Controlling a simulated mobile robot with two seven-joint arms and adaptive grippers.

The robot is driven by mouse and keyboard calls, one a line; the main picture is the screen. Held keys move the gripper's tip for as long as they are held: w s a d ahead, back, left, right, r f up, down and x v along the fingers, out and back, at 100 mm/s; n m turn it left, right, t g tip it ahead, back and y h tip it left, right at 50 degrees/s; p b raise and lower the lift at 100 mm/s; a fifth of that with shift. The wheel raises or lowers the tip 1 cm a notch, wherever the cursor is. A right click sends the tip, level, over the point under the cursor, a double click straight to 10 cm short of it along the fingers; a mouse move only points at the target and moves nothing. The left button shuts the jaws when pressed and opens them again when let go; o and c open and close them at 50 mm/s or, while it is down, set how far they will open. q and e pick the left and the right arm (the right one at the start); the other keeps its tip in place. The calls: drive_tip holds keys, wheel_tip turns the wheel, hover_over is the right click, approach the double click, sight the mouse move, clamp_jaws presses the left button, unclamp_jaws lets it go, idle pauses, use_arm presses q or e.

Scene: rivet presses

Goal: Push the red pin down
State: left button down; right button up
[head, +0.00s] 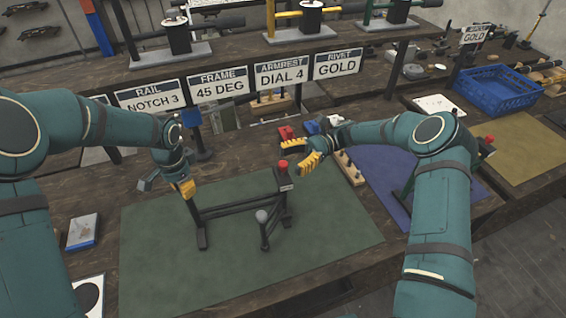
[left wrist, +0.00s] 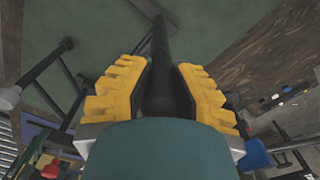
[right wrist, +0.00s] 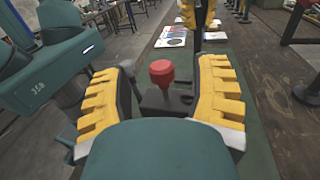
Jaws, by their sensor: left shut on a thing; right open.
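The red pin (head: 283,164) stands upright on top of a dark post of the black frame (head: 238,208) on the green mat. In the right wrist view the red pin (right wrist: 162,72) shows between the fingers. My right gripper (head: 305,160) is open, just right of the pin, its yellow fingers either side of it in its own view (right wrist: 162,90). My left gripper (head: 186,189) is shut on the left upright of the black frame; the dark bar (left wrist: 160,70) runs between its fingers in the left wrist view.
A grey-knobbed lever (head: 263,218) stands in front of the frame. A blue crate (head: 497,90) is far right. The green mat (head: 325,235) is clear at its front right.

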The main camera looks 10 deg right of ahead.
sight(283, 165)
drive_tip(key=shift+x, duration=1.45)
